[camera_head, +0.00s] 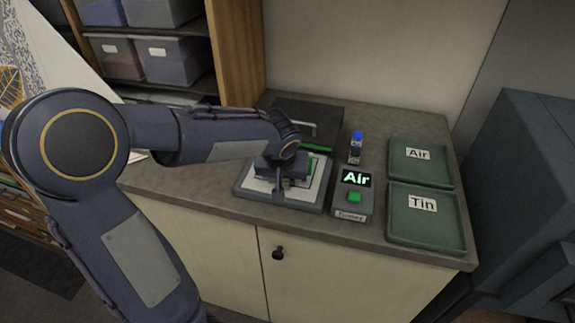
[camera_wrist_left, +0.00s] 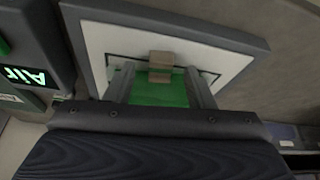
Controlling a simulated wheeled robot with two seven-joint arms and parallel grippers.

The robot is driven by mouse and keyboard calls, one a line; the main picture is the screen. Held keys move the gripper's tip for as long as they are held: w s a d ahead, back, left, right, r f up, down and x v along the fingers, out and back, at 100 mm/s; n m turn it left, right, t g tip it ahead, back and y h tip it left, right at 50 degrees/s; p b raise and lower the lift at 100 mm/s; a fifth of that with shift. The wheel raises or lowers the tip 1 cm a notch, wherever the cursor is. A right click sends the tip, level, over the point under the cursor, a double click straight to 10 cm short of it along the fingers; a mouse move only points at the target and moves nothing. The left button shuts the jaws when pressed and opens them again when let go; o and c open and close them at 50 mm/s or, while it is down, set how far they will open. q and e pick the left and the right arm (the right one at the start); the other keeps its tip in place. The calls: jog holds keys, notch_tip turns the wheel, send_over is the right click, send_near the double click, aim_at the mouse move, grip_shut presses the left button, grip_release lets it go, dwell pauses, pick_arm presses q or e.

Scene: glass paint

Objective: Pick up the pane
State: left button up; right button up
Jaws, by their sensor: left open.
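The green pane (camera_wrist_left: 158,92) shows in the left wrist view between the two fingers of my left gripper (camera_wrist_left: 161,72). The fingers are apart, and I cannot tell whether either touches the pane. A small tan block (camera_wrist_left: 160,58) lies at the pane's far edge. Behind them is a white board with a grey frame (camera_wrist_left: 255,50). In the head view my left gripper (camera_head: 283,183) points down over this framed board (camera_head: 250,189) and hides most of the pane. My right gripper is not in view.
A timer box (camera_head: 353,198) reading "Air" with a green button stands right of the board. A blue-capped bottle (camera_head: 356,150) stands behind it. Green trays labelled Air (camera_head: 420,172) and Tin (camera_head: 425,232) are at the right. A dark box (camera_head: 330,115) is behind the board.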

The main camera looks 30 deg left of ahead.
pick_arm(q)
jog(key=shift+w+f, duration=0.15)
jog(key=shift+f, duration=0.2)
jog(key=shift+c, duration=0.3)
grip_shut()
jog(key=shift+r, duration=0.15)
